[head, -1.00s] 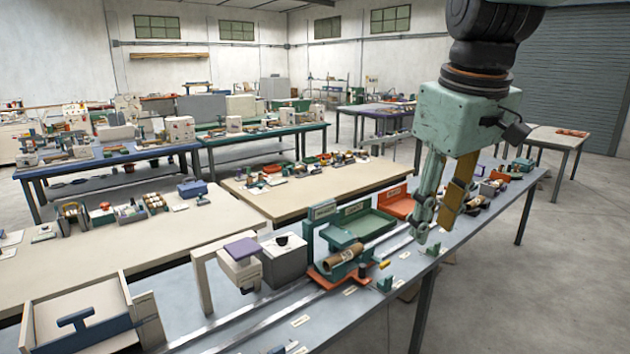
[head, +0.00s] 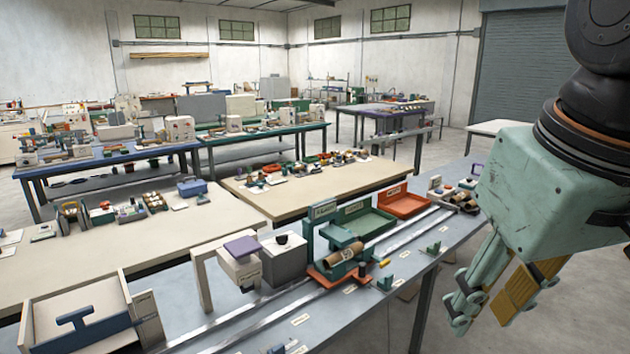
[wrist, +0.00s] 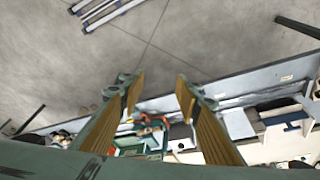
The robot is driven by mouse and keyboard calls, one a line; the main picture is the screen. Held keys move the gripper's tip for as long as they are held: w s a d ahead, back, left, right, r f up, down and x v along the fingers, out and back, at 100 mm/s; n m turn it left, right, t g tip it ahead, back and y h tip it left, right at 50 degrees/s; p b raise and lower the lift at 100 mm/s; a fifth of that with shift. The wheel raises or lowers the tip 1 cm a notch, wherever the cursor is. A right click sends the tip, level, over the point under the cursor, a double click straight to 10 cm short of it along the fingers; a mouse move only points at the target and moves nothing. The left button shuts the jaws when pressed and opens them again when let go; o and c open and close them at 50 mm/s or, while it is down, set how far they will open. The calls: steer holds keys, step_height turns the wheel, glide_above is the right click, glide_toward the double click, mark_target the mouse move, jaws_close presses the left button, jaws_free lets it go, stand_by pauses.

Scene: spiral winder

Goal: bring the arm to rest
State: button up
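My gripper (head: 483,312) hangs at the right of the head view, in front of the near workbench (head: 290,331) and close to the camera. In the wrist view my gripper (wrist: 157,85) has its two fingers well apart, with nothing between the tips but grey floor. The spiral winder (head: 345,262), a teal and orange device with a brown tube, stands on the near workbench, left of and apart from my gripper.
A green tray (head: 367,224) and an orange tray (head: 404,205) stand along the back of the near bench. A white stand with a purple top (head: 241,247) and an open box (head: 88,312) are further left. Open floor (head: 590,335) lies at the right.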

steer(key=s+f+m, duration=0.1)
steer(key=s+f, duration=0.2)
steer(key=s, duration=0.4)
steer(key=shift+f+m, duration=0.25)
steer(key=shift+m, duration=0.05)
